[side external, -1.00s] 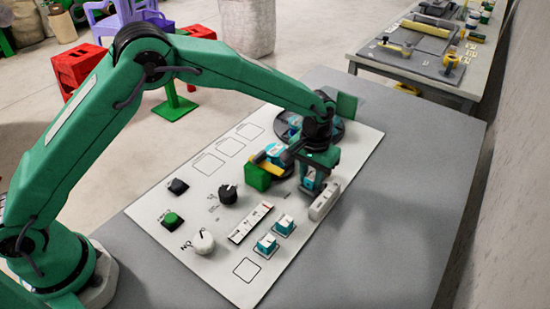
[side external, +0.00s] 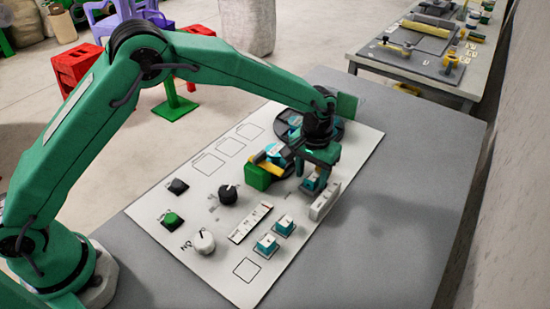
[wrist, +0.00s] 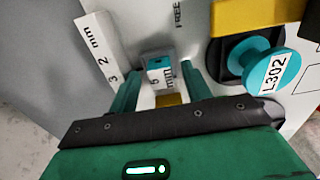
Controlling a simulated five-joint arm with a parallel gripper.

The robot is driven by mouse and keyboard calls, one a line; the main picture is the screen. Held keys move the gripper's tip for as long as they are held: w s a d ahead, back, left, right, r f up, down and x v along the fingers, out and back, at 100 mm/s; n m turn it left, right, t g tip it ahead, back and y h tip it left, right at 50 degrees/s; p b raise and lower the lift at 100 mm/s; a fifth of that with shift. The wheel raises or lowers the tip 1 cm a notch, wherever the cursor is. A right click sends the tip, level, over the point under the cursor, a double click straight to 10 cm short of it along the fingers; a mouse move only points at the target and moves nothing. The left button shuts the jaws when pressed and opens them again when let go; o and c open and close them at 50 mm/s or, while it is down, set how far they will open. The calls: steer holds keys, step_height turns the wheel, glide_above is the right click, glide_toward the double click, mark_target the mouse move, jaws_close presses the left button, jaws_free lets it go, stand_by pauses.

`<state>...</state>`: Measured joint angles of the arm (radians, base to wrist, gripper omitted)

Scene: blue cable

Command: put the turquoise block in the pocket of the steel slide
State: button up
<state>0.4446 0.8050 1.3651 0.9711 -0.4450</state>
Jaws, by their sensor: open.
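A turquoise block with a white top marked "6 mm" (wrist: 160,74) lies between the lines of my open fingers in the wrist view, with a gap on each side. In the side view this block (side external: 311,184) sits on the white board, just below my gripper (side external: 318,163). My gripper (wrist: 158,88) is open. Two more turquoise blocks with white tops stand on the board, the nearer one (side external: 266,246) and the farther one (side external: 285,225). I cannot tell for sure which part is the steel slide or where its pocket is.
A pale bar (side external: 325,201) stands close right of the block. A green and yellow part (side external: 258,177) with a turquoise disc marked L302 (wrist: 265,72) is to the left. Knobs (side external: 203,242) and a dark round plate (side external: 337,130) are on the board. The grey table at right is clear.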

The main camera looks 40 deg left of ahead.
mark_target(309, 177)
step_height(309, 177, up, 11)
stand_by(0.5)
stand_by(0.5)
steer(key=s+a+r+t, duration=0.3)
steer(key=s+a+r, duration=0.8)
steer(key=a+r, duration=0.3)
steer(key=s+a+f+t, duration=0.1)
steer(key=s+a+f, duration=0.1)
steer(key=s+a, duration=0.3)
steer(key=s+a+f+t, duration=0.1)
steer(key=s+a, duration=0.4)
steer(key=s, duration=0.7)
steer(key=shift+s+f+t, duration=0.2)
steer(key=shift+f+t, duration=0.1)
steer(key=shift+f, duration=0.05)
